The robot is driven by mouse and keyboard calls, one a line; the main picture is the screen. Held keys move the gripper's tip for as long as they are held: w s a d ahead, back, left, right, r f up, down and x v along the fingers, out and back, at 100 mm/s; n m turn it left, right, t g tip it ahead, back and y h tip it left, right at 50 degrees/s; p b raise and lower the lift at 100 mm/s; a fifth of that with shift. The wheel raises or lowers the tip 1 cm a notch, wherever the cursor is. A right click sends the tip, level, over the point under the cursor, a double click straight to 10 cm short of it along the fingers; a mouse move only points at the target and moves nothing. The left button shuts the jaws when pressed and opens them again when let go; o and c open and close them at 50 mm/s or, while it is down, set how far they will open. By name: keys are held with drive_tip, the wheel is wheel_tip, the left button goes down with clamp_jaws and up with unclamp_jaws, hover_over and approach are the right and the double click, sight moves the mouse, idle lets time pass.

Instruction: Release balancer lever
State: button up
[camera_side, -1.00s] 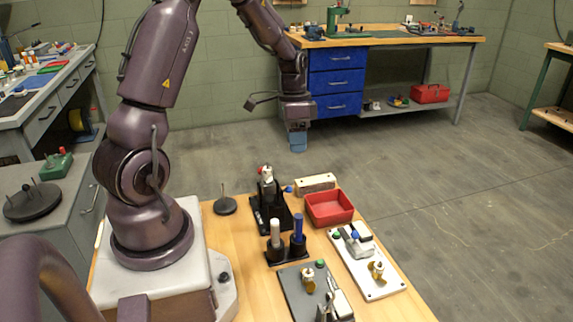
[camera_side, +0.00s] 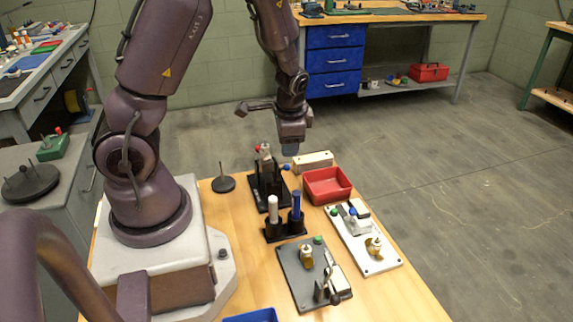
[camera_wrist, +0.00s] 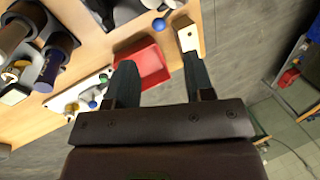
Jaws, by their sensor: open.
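A black stand (camera_side: 268,190) sits at the far end of the wooden bench, carrying a grey upright mechanism with a red knob (camera_side: 257,148) and a blue ball knob (camera_side: 286,167) low on its right. I take this for the balancer; which part is its lever I cannot tell. My gripper (camera_side: 290,149) is above and just behind the stand. In the wrist view my gripper (camera_wrist: 158,62) is open and empty, its fingers spread. The blue ball (camera_wrist: 158,24) shows ahead of the fingers, between their lines and apart from them.
A red tray (camera_side: 328,186) and a cream block (camera_side: 313,160) stand right of the balancer. In front are a holder (camera_side: 285,231) with white and blue cylinders, a white plate (camera_side: 378,262) and a grey plate (camera_side: 290,268) with fittings. A thin post on a round base (camera_side: 223,184) stands left.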

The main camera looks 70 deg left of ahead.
sight(286, 165)
drive_tip(key=x, duration=0.9)
drive_tip(key=shift+f, duration=0.3)
drive_tip(key=shift+c, duration=0.3)
